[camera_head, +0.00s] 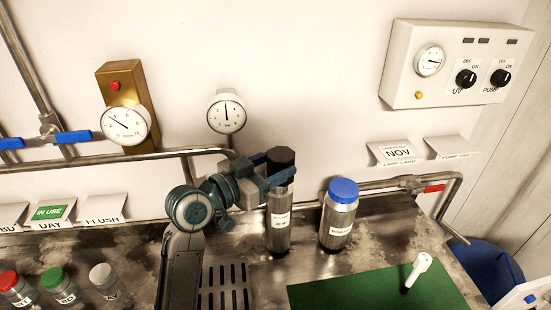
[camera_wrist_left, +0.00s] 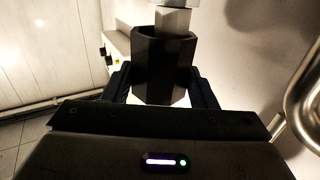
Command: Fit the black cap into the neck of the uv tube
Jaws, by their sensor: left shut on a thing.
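The black cap (camera_head: 281,158) is a dark hexagonal piece. My left gripper (camera_head: 278,174) is shut on it and holds it upright. The cap also shows in the left wrist view (camera_wrist_left: 163,68), between the dark fingers. A grey metal cylinder with a white label, apparently the uv tube (camera_head: 279,232), stands upright directly below the cap on the steel counter. In the left wrist view a pale grey faceted part (camera_wrist_left: 174,20) meets the cap's upper edge in the picture. The fingers hide part of the join, so I cannot tell how deep the cap sits. My right gripper is out of view.
A metal bottle with a blue cap (camera_head: 339,215) stands close to the right of the tube. A green mat (camera_head: 375,290) with a white upright piece (camera_head: 417,270) lies at front right. A pipe (camera_head: 385,185) and gauge (camera_head: 226,112) are behind.

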